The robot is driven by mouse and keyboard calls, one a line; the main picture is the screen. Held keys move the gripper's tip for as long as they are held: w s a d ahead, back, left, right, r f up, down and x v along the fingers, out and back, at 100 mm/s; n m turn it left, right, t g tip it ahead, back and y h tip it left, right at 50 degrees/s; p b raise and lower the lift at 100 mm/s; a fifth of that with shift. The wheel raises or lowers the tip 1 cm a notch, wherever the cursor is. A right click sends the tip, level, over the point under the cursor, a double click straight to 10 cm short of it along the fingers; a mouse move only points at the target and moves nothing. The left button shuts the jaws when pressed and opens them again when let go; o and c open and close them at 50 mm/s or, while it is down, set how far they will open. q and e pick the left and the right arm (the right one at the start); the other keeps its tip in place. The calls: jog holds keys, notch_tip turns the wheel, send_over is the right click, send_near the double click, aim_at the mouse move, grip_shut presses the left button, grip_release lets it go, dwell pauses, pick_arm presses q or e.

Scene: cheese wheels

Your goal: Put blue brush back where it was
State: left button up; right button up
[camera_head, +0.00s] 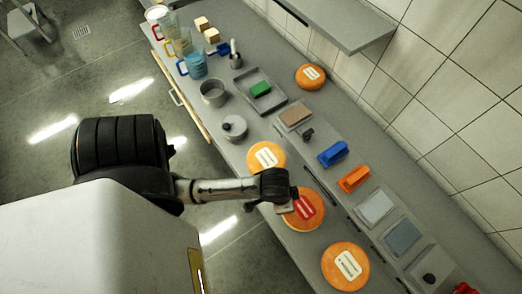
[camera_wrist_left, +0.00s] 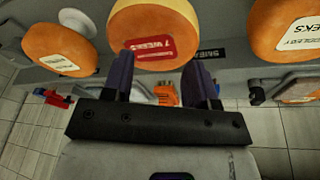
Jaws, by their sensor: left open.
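The blue brush (camera_head: 332,153) lies on the counter near the wall side in the head view, beside the orange brush (camera_head: 354,178). An orange block-like thing (camera_wrist_left: 165,93), likely the orange brush, shows between my fingers in the wrist view. My left gripper (camera_head: 294,200) is over or beside the cheese wheel with a red label (camera_head: 312,212). In the wrist view its dark fingers (camera_wrist_left: 160,72) are apart, with nothing held, and the red-label wheel (camera_wrist_left: 152,22) is beyond them. I cannot tell whether they touch it. The right gripper is out of view.
Other cheese wheels (camera_head: 266,157) (camera_head: 345,268) (camera_head: 310,77) stand along the counter. A tray with a green block (camera_head: 260,89), a brown block (camera_head: 295,115), grey pads (camera_head: 375,207), pots (camera_head: 213,92) and jugs (camera_head: 194,64) are on it. A shelf (camera_head: 345,22) overhangs the back.

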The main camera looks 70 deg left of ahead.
pick_arm(q)
jog(key=s+a+r, duration=0.1)
jog(key=s+r, duration=0.2)
jog(key=s, duration=0.4)
jog(key=shift+s+a+r+t+y, duration=0.15)
jog(key=shift+s+r+t+y, duration=0.05)
jog(key=shift+s+t+y, duration=0.2)
notch_tip(320, 180, up, 3)
jog(key=p, duration=0.3)
jog(key=shift+r, duration=0.15)
